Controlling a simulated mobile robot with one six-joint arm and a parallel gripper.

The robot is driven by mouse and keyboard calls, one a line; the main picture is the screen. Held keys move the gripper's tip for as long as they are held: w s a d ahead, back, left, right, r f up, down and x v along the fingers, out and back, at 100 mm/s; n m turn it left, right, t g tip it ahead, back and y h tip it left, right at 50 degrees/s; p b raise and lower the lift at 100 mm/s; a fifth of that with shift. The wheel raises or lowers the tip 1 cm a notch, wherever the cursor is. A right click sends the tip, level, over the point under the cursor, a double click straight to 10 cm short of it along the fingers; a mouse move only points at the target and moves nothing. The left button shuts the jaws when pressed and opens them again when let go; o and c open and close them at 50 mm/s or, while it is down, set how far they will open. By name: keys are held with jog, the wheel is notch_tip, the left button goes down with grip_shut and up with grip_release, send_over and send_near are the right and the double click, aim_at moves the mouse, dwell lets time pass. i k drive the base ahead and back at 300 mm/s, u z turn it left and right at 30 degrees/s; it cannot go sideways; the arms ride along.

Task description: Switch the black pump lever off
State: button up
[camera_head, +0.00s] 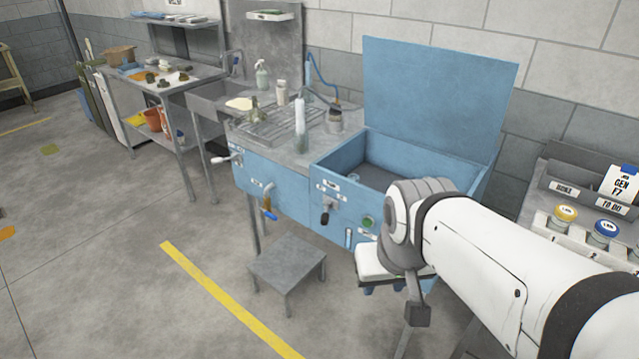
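The black pump lever (325,214) is on the front panel of the blue wash cabinet (345,155), below a small white label. Its black grip hangs downward from a grey fitting. My arm comes in from the right and bends down in front of the cabinet's right part. A dark grey end part (417,314) below my wrist seems to belong to my gripper. It is to the right of and below the lever in the picture, apart from it. Its fingers cannot be made out clearly, and nothing is seen held.
A blue-handled lever (269,207) and a white-handled lever (228,160) are left of the black one. A green button (368,222) is to its right. A low grey stool (287,264) stands below. Bottles stand on the drain top; jars (606,230) are at right.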

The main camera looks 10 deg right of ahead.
aim_at(325, 220)
jog(key=u, duration=0.05)
jog(key=i, duration=1)
jog(key=z, duration=0.75)
jog(key=k, duration=1.2)
jog(key=u, duration=0.35)
jog(key=i, duration=1)
jog(key=u, duration=0.05)
